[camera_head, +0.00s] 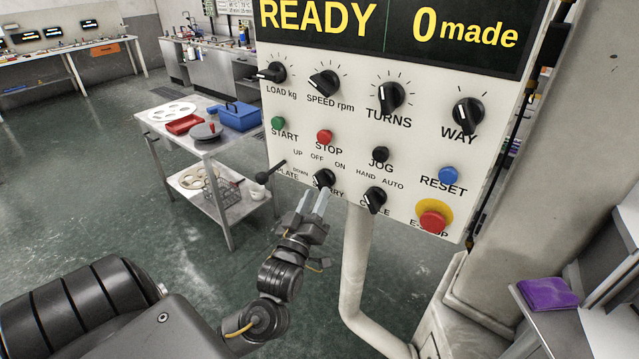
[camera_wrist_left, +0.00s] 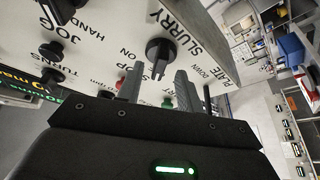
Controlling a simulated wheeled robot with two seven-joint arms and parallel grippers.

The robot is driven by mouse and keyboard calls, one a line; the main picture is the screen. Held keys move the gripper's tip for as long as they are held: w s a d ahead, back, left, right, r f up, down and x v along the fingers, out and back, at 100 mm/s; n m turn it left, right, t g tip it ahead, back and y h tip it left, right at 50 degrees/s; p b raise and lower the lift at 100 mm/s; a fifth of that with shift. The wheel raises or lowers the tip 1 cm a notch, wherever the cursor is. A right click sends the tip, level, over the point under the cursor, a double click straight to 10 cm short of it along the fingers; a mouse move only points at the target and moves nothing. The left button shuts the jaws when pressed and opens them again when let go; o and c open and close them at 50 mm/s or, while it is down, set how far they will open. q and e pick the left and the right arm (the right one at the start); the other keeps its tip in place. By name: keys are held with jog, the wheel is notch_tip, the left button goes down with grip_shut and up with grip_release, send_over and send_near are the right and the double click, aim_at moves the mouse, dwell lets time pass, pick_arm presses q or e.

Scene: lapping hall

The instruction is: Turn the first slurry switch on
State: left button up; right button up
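The slurry switch (camera_head: 324,178) is a black rotary knob low on the white control panel (camera_head: 300,110), under the OFF and ON marks. Its SLURRY label is partly hidden by my gripper in the head view. My left gripper (camera_head: 317,199) is just below the knob, fingers pointing up at it. In the left wrist view the knob (camera_wrist_left: 160,49) lies between the two separated fingertips of my gripper (camera_wrist_left: 158,78), with a gap visible on either side. I cannot tell clearly which mark the knob points to. My right gripper is out of view.
The plate lever (camera_head: 263,177) sticks out left of the knob, the CYCLE knob (camera_head: 374,200) is to the right, and the red stop button (camera_head: 324,137) above. The E-stop (camera_head: 432,217) is at lower right. A pale post (camera_head: 356,260) stands below the panel.

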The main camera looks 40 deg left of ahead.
aim_at(323, 181)
pick_arm(q)
jog(key=shift+p+x, duration=0.4)
jog(key=shift+x, duration=1.05)
jog(key=shift+c, duration=0.2)
grip_shut()
